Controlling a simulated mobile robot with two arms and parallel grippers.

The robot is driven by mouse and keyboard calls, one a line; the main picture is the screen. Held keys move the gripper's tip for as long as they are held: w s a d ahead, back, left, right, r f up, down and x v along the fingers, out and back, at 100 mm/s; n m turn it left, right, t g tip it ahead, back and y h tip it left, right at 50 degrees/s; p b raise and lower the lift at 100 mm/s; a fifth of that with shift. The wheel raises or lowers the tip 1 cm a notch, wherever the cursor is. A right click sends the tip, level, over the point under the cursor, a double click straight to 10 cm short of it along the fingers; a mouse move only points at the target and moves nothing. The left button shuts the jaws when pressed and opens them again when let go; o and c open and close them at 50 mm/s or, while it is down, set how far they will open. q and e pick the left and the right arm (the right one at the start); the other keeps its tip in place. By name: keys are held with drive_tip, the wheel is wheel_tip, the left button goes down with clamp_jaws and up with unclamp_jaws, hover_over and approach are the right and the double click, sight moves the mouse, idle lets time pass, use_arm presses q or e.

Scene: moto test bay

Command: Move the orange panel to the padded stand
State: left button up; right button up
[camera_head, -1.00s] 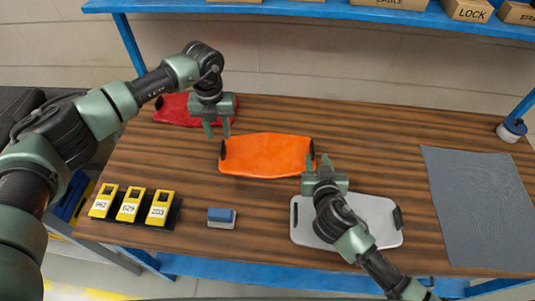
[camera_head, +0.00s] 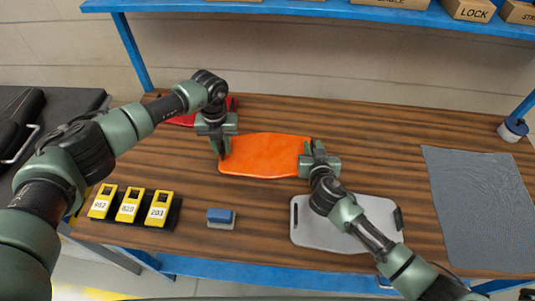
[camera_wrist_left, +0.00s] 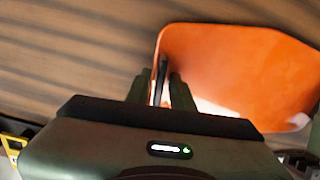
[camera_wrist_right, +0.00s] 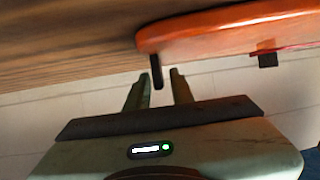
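The orange panel (camera_head: 264,155) lies in the middle of the wooden table, with a dark handle at each end. My left gripper (camera_head: 218,148) is at its left end. In the left wrist view my left fingers (camera_wrist_left: 160,92) are apart, one on each side of the dark left handle (camera_wrist_left: 159,78). My right gripper (camera_head: 309,154) is at the panel's right end and hides that handle in the head view. In the right wrist view my right fingers (camera_wrist_right: 160,82) are apart, with the dark right handle (camera_wrist_right: 156,72) at their tips. I cannot clearly identify a padded stand; a grey mat (camera_head: 482,210) lies at the right.
A light grey panel (camera_head: 315,228) lies in front, under my right arm. A red panel (camera_head: 184,120) is behind my left gripper. Yellow numbered blocks (camera_head: 130,205) and a blue-grey block (camera_head: 221,217) stand at the front left. A blue shelf (camera_head: 330,8) spans the back.

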use_arm(q)
clamp_jaws()
use_arm(e)
clamp_jaws()
idle(0.9)
use_arm(q)
drive_tip(key=shift+r, duration=0.1)
use_arm(e)
drive_tip(key=shift+r, duration=0.1)
